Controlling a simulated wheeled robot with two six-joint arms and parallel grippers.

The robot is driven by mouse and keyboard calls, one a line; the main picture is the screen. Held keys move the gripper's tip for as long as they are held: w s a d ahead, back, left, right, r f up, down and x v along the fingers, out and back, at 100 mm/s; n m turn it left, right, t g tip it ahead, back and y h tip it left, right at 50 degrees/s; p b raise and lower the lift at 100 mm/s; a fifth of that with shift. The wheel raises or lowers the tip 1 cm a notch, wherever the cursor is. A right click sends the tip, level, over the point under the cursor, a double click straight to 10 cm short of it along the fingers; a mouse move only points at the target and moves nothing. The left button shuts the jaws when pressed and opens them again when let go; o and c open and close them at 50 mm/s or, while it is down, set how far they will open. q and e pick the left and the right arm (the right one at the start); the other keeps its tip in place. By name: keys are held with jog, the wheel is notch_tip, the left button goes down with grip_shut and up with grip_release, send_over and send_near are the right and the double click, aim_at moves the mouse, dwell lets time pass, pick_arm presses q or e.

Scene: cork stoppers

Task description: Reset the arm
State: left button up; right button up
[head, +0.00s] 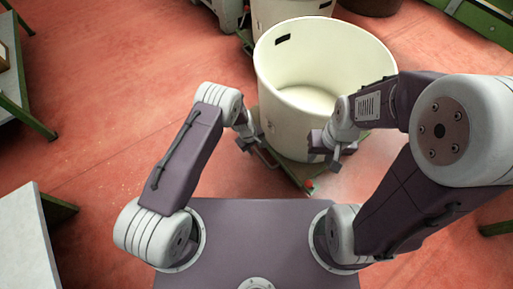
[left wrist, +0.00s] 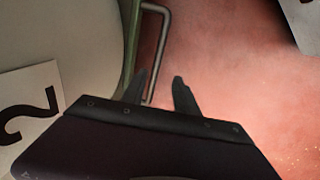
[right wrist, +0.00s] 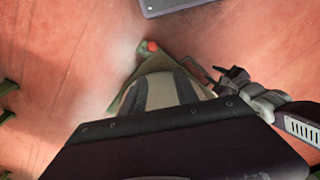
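My left arm is bent, and its gripper (head: 246,146) hangs beside the lower left side of the large cream tub (head: 345,50). In the left wrist view the two dark fingers of the left gripper (left wrist: 161,82) stand apart with nothing between them but floor and a metal bar behind. My right arm is bent too, and its gripper (head: 330,160) is in front of the tub's lower right side. In the right wrist view the fingers of the right gripper (right wrist: 161,84) look spread, with a pale surface behind them. I see nothing held in either gripper.
The tub stands on a green wheeled frame (head: 290,172) with a metal handle. A pale tabletop (head: 25,240) is at the lower left, and a green-legged bench (head: 14,70) at the upper left. Reddish floor (head: 110,75) is clear left of the tub.

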pick_arm(q)
jog(key=shift+s+a+r, duration=0.1)
jog(key=shift+a+r, duration=0.05)
jog(key=shift+r, duration=0.75)
pick_arm(e)
jog(key=shift+r, duration=0.55)
